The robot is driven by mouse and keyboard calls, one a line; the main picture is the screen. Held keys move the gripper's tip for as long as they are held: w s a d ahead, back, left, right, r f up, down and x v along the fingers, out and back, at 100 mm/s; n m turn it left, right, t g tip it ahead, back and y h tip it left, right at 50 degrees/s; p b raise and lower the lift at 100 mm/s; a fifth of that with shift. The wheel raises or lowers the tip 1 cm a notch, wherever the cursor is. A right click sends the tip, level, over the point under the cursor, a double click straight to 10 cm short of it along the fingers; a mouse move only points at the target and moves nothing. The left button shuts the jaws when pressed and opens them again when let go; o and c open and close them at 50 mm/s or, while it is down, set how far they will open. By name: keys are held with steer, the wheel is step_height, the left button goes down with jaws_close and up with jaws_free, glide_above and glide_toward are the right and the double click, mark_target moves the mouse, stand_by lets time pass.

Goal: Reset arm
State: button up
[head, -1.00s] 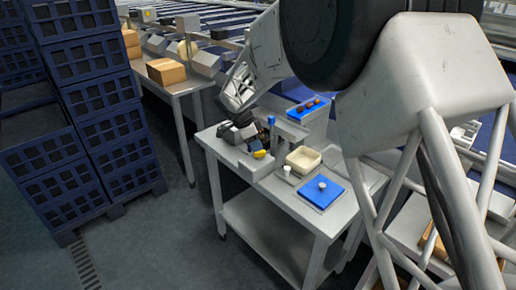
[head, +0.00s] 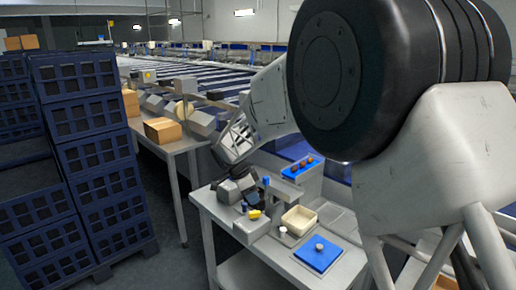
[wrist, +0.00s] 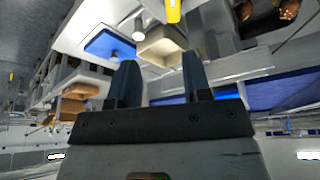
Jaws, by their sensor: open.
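My gripper (wrist: 160,85) shows in the wrist view with its two dark fingers spread apart and nothing between them. In the head view my arm reaches over the back left of the small work table (head: 215,207), and its dark end hangs near the tabletop; the fingertips are hard to make out there. A blue mat (head: 318,262) with a small pale round piece (head: 319,246) on it lies at the front right of the table. A cream tray (head: 299,232) stands behind it.
A blue strip with several dark dates (head: 301,167) sits on a raised holder at the table's back. A yellow item (head: 254,214) is close to my gripper. Stacked blue crates (head: 100,150) stand left, and a cardboard box (head: 162,130) rests on another table.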

steer(key=s+d+r+n+y, duration=0.1)
steer(key=s+d+r+n, duration=0.2)
steer(key=s+d+r, duration=0.45)
steer(key=s+d+r+n+y, duration=0.1)
steer(key=s+d+r+n, duration=0.35)
steer(key=s+d, duration=0.55)
steer(key=s+d+n+y, duration=0.1)
steer(key=s+d+n, duration=0.1)
steer(key=s, duration=1.1)
steer(key=s+d+n+t+y, duration=0.1)
steer(key=s+n, duration=0.3)
steer(key=s, duration=1)
steer(key=shift+d+f+n+t, duration=0.3)
steer(key=shift+d+f+n, duration=0.05)
steer(key=shift+d, duration=0.55)
steer(key=shift+w, duration=0.1)
